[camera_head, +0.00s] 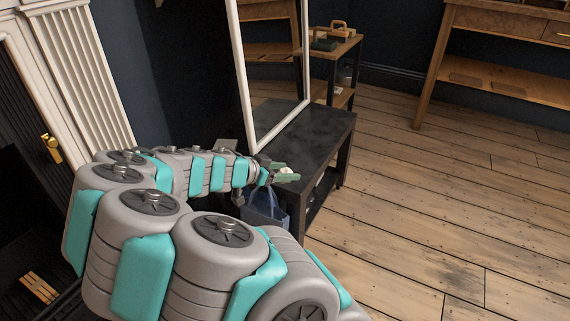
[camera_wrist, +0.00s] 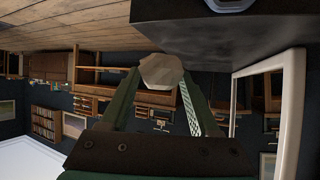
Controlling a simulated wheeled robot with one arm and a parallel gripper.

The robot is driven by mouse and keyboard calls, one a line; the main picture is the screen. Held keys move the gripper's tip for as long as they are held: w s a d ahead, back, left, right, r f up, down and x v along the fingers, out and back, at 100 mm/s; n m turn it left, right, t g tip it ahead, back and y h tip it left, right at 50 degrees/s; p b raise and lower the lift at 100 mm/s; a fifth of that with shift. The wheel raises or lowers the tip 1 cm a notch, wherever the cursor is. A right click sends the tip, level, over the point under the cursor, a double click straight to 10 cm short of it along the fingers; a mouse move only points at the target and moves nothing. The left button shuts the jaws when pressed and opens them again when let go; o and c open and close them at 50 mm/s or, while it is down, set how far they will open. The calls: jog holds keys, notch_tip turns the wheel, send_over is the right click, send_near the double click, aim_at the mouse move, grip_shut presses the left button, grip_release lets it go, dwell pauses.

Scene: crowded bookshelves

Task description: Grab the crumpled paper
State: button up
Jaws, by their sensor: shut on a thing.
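The crumpled paper (camera_wrist: 161,72) is a small pale, faceted ball in the wrist view, held between the fingertips of my gripper (camera_wrist: 160,82). In the head view, the paper (camera_head: 286,170) is a small whitish spot at the tips of my gripper (camera_head: 285,173). My gripper is shut on it beside the black bench, near its front edge. In the head view I cannot tell how far the paper is from the bench top.
A black bench (camera_head: 318,128) stands under a white-framed mirror (camera_head: 246,80). A blue bag (camera_head: 265,208) sits below my gripper. A wooden side table (camera_head: 334,48) stands behind, and a wooden desk (camera_head: 500,72) at the right. The plank floor (camera_head: 430,200) is clear.

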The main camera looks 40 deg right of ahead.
jog(key=s+a, duration=0.1)
jog(key=s, duration=0.1)
jog(key=s+a, duration=0.2)
jog(key=s+a+b, duration=0.1)
jog(key=s+a, duration=0.1)
jog(key=shift+s+a+r, duration=0.15)
jog(key=shift+r, duration=0.25)
